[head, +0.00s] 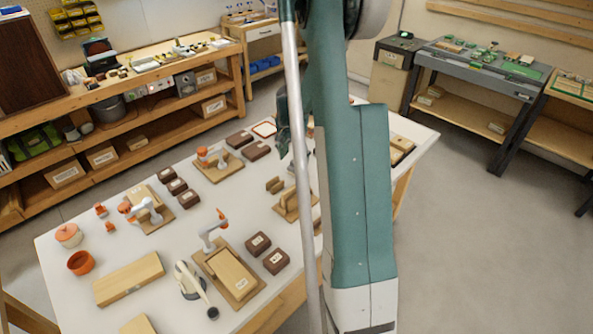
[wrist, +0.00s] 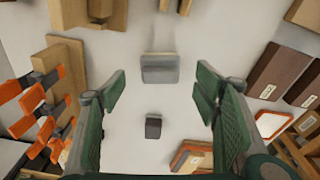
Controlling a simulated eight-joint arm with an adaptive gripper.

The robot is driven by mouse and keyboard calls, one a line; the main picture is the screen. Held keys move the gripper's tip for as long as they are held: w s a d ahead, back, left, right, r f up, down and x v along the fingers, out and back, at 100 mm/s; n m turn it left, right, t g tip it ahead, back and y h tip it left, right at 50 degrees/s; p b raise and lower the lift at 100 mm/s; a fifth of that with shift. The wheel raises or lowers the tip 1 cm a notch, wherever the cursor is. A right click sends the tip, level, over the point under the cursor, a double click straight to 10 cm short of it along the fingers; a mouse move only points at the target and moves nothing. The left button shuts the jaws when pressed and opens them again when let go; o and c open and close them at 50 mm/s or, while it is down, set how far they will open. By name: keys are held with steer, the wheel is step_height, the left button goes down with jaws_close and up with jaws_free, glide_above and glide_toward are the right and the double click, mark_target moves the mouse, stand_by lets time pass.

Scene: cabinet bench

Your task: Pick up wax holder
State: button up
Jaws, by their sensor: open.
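I cannot tell for sure which thing is the wax holder. In the wrist view a grey block (wrist: 160,68) with a lighter upright part lies on the white table, ahead of and between the fingertips. A smaller dark grey block (wrist: 153,128) lies nearer, also between the fingers. My gripper (wrist: 160,92) is open with green fingers spread wide and nothing between them in its grasp. In the head view my arm hides most of the gripper and the table under it.
Left of the gripper stand a wooden stand (wrist: 62,68) and orange-and-grey parts. On the right lie brown boxes (wrist: 271,68) and an orange-rimmed white tray (wrist: 271,124). The white table (head: 75,225) holds more boards, an orange bowl (head: 81,263) and small robot arm models.

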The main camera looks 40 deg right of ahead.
mark_target(296, 163)
steer(key=shift+d+f, duration=0.1)
steer(key=shift+f, duration=0.95)
steer(key=shift+w+d+f+b, duration=0.1)
steer(key=shift+d+f+b, duration=0.1)
steer(key=shift+f, duration=0.65)
steer(key=shift+w+d+f+b, duration=0.1)
steer(key=shift+d+f+b, duration=0.1)
steer(key=shift+f, duration=0.65)
steer(key=shift+d+f+b, duration=0.15)
steer(key=shift+d+f, duration=0.05)
steer(key=shift+f, duration=0.65)
steer(key=shift+c, duration=0.7)
steer(key=c, duration=0.9)
